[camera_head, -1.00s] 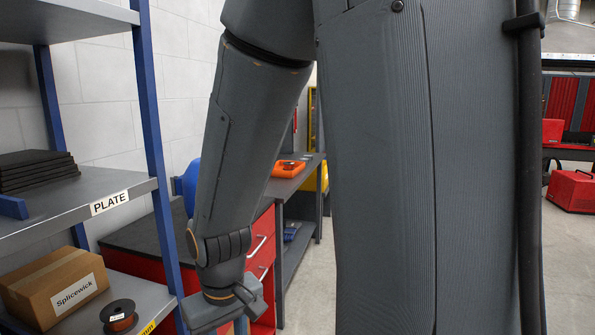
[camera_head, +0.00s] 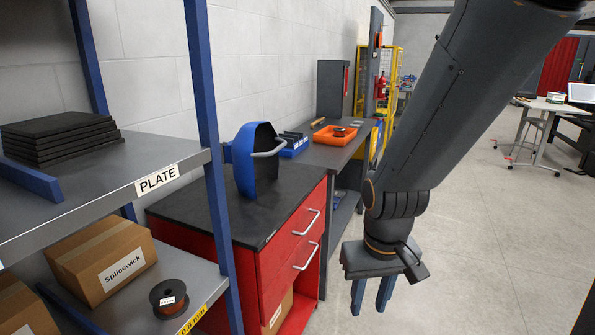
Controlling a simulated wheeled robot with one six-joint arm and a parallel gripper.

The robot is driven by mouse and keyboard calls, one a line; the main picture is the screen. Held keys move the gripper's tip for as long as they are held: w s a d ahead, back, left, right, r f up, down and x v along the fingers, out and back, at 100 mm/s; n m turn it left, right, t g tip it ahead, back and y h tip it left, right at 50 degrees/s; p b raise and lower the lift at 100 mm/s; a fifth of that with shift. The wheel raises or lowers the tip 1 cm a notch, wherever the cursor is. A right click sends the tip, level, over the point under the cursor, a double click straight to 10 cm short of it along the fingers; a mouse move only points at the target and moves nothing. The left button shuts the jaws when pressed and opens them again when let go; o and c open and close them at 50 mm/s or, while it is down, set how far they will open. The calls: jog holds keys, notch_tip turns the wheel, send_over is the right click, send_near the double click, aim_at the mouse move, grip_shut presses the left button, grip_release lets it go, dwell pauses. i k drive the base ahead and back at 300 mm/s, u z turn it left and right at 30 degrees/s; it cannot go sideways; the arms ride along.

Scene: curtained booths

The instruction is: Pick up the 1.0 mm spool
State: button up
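A dark spool (camera_head: 168,298) wound with reddish-brown wire stands on the lower shelf at the left, near the shelf's front edge. Its small white label is too small to read surely. A yellow shelf label beside it seems to read 0.8 mm. Another small dark round thing (camera_head: 339,132) lies in the orange tray (camera_head: 350,138) on the far bench; I cannot tell whether it is a spool. My gripper (camera_head: 370,308) hangs pointing down at the lower middle, right of the red cabinet. Its two blue fingers are apart with nothing between them.
A grey shelf rack with blue posts (camera_head: 205,110) bears dark plates (camera_head: 60,138) and a Splicewick box (camera_head: 103,262). A red cabinet (camera_head: 290,235) with a dark top carries a blue mask (camera_head: 252,165).

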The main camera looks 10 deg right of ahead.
aim_at(338, 132)
jog(key=z, duration=0.9)
jog(key=i, duration=1.15)
jog(key=z, duration=0.5)
jog(key=i, duration=1.8)
jog(key=u, duration=1)
jog(key=i, duration=1)
jog(key=u, duration=0.65)
